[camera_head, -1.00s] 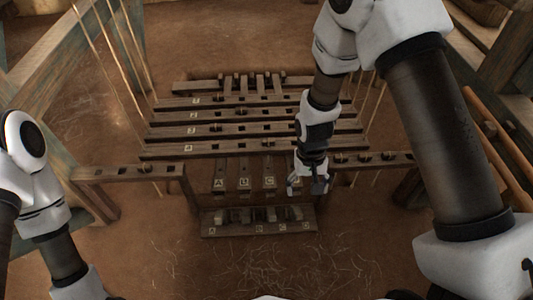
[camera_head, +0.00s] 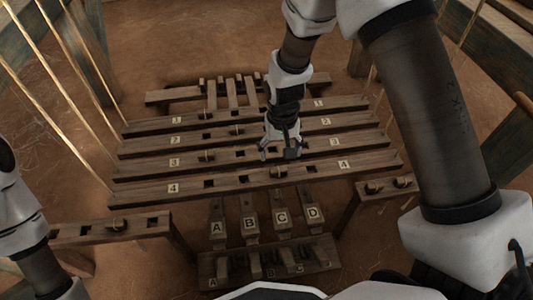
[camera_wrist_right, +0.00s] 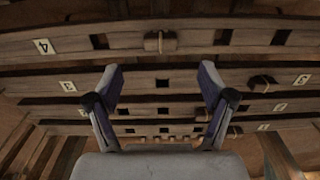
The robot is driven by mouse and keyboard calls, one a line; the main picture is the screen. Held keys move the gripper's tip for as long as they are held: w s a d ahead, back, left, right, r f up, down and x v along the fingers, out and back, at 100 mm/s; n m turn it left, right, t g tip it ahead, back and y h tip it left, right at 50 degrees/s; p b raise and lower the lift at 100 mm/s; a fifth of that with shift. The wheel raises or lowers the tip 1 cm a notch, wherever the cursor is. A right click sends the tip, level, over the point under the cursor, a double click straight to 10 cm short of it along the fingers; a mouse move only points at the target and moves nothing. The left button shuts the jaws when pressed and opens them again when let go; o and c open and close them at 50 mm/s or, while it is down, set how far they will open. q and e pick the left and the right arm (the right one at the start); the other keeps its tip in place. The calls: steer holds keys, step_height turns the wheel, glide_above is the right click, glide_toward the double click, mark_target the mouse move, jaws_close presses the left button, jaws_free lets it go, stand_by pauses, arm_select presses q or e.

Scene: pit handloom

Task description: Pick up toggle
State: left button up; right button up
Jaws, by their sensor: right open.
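Small wooden toggles sit on the slotted, numbered bars. One toggle (camera_head: 278,171) is on the bar marked 4 (camera_head: 150,191), and it also shows in the right wrist view (camera_wrist_right: 160,42). Another toggle (camera_head: 206,155) is on the bar marked 3; others sit on bars 2 (camera_head: 237,130) and 1 (camera_head: 205,115). Which toggle the task means is not shown. My right gripper (camera_head: 281,151) is open and empty, above the bars around bars 3 and 4. In the wrist view its fingers (camera_wrist_right: 160,72) are spread, with bar 4's toggle beyond the tips. My left gripper is out of view.
Lettered pedals (camera_head: 249,223) A to D lie in front of the bars, above a lettered rack (camera_head: 270,263). Thin slanting rods flank the bars. Bare floor surrounds the loom.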

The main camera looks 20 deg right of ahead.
mark_target(278, 169)
steer(key=shift+w, duration=0.35)
step_height(278, 169, down, 8)
steer(key=b, duration=0.5)
steer(key=shift+s+b, duration=0.15)
steer(key=shift+b, duration=0.15)
steer(key=shift+r, duration=0.25)
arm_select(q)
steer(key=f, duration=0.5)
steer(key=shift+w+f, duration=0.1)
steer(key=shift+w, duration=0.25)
arm_select(e)
steer(key=c, duration=1.1)
